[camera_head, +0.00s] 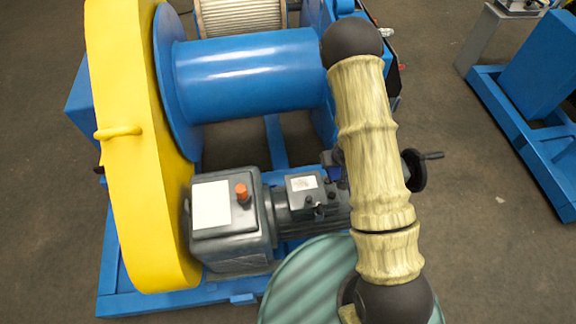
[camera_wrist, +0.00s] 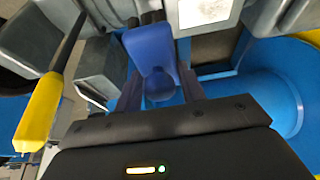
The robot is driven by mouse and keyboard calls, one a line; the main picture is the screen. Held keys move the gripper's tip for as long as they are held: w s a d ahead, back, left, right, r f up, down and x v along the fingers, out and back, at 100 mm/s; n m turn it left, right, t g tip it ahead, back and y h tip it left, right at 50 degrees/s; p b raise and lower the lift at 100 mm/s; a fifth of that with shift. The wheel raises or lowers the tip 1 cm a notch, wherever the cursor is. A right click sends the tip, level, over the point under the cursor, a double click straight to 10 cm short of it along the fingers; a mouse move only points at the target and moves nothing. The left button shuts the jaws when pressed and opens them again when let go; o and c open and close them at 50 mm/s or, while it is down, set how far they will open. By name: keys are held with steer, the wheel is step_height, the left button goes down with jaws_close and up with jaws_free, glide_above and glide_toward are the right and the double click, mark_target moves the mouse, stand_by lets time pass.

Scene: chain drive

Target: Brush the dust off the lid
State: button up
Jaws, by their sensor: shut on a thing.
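My gripper (camera_wrist: 160,88) is shut on a blue piece (camera_wrist: 150,50), which looks like the brush's handle. Its bristles are not visible. In the head view my forearm hides most of the gripper; a bit of blue (camera_head: 333,158) shows at the sleeve's left edge. Just left of it is a small grey box with a white-labelled lid (camera_head: 304,182) on the motor. In the wrist view a white plate with a grey rim (camera_wrist: 205,10) lies beyond the blue piece and appears to be this lid. I cannot make out dust on it.
A larger grey housing (camera_head: 230,230) carries a white plate and an orange knob (camera_head: 242,191). The yellow guard (camera_head: 130,150) and blue drum (camera_head: 250,75) stand behind and left. A black handwheel (camera_head: 415,170) is right of my arm. A green ribbed round surface (camera_head: 310,285) lies in front.

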steer(key=s+a+n+g+y+p, duration=0.2)
steer(key=a+n+g, duration=0.3)
steer(key=a+n, duration=0.9)
steer(key=n+y, duration=0.1)
steer(key=n, duration=0.3)
steer(key=shift+a+f+p, duration=0.2)
steer(key=shift+a+p, duration=0.05)
steer(key=shift+p, duration=0.1)
